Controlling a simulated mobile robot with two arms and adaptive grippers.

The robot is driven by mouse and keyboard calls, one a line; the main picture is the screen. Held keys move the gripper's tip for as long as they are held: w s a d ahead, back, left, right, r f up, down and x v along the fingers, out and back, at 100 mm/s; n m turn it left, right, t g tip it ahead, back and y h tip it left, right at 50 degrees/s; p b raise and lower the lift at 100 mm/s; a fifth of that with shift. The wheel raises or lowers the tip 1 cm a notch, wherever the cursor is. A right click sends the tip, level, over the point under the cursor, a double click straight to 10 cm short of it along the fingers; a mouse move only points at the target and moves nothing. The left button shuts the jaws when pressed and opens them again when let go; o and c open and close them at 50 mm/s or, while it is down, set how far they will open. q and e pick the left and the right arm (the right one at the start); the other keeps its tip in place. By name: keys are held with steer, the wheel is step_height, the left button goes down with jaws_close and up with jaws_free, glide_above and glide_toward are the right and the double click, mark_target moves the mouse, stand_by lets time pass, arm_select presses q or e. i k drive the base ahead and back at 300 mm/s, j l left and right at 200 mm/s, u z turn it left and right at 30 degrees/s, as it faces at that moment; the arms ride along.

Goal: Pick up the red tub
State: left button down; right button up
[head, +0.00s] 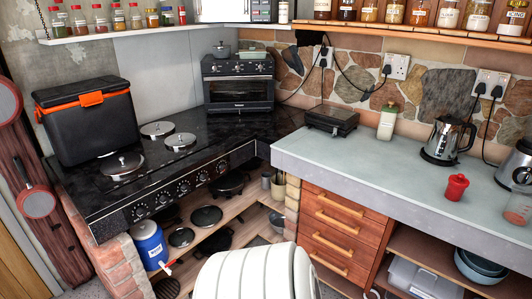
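The red tub (456,187) is a small red container with a narrower top. It stands upright on the grey worktop (350,157) at the right, near the front edge. Nothing touches it, and its whole near side is visible. Neither of my grippers shows in the head view.
A green-white bottle (388,122) and a flat black appliance (332,120) are farther back. The worktop left of the tub is clear. Wooden drawers (340,232) are below.

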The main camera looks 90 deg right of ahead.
mark_target(453, 194)
steer(key=z, duration=4.15)
steer(key=i+l, duration=0.7)
steer(key=i, duration=0.2)
